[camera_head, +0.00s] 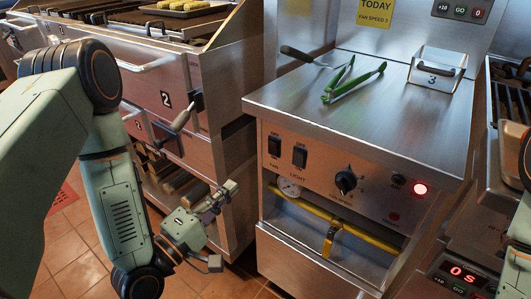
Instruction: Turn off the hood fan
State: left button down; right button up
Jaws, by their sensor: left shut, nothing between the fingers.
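The steel cabinet in the middle carries a control panel (318,168) on its front. A black rocker switch (274,145), apparently labelled FAN, is at the panel's left. A second rocker switch (300,156), labelled LIGHT, is beside it. A black rotary knob (345,181) is at mid-panel; its exact setting is too small to read. My left gripper (228,191) is shut and empty, left of and below the switches, apart from the panel. My right gripper is out of view; part of my right arm shows at the right edge.
Green tongs (352,82), a dark-handled tool (298,54) and a steel press marked 3 (437,67) lie on the cabinet top. A yellow note (376,11) reads "TODAY FAN SPEED 3". A yellow pipe with a valve handle (331,239) runs below the panel. A grill marked 2 (166,99) stands left.

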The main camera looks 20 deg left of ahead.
aim_at(273, 145)
pick_arm(q)
jog(key=b+x, duration=0.3)
jog(key=x, duration=1)
jog(key=shift+w+b, duration=0.2)
jog(key=shift+b, duration=0.1)
jog(key=shift+r, duration=0.1)
jog(key=shift+w, duration=0.1)
jog(key=shift+w+d+r+g+p, duration=0.1)
jog(key=shift+w+r+g+p, duration=0.25)
jog(key=shift+p, duration=0.85)
jog(key=shift+s+f, duration=0.1)
jog(key=shift+f, duration=0.1)
jog(key=shift+s, duration=0.1)
